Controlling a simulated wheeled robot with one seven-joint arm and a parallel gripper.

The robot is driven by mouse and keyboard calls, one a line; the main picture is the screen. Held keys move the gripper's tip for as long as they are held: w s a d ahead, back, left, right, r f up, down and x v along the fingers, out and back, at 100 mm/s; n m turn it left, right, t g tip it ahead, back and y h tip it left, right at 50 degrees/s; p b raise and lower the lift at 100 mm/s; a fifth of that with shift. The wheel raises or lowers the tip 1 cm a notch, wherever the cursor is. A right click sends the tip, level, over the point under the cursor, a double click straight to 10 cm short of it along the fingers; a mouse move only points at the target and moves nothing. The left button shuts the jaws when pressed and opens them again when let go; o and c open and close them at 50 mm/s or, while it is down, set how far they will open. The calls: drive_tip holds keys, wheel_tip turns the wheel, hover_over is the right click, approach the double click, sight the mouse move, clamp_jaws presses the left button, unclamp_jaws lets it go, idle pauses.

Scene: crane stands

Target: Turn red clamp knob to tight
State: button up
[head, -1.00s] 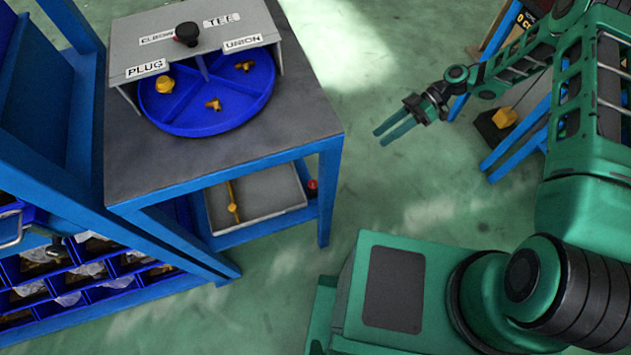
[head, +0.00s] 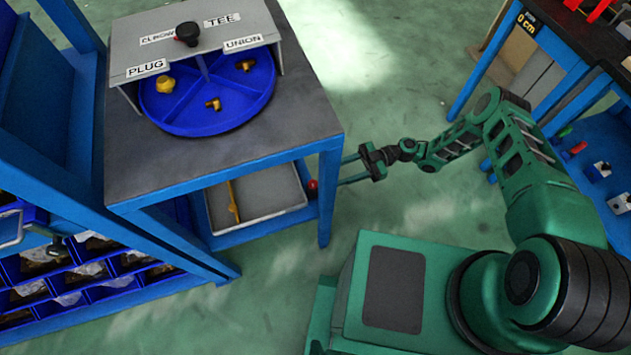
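A small red knob (head: 313,187) shows at the right end of the lower shelf of the blue-framed table, partly hidden by the front right leg (head: 331,200). Its pointer or setting is too small to read. My gripper (head: 346,170) is just right of that leg, with its two green fingers pointing left toward the knob. The fingers are apart with a visible gap and nothing between them. Their tips end at or behind the leg's edge, so I cannot tell whether they touch the knob.
The table (head: 290,115) carries a blue divided tray (head: 185,128) under a grey labelled cover (head: 195,55). A grey bin (head: 265,190) sits on the lower shelf. Another blue bench (head: 560,60) with red items stands at right. The floor between is clear.

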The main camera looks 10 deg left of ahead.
sight(313, 182)
drive_tip(key=x, duration=0.9)
drive_tip(key=shift+a, duration=0.1)
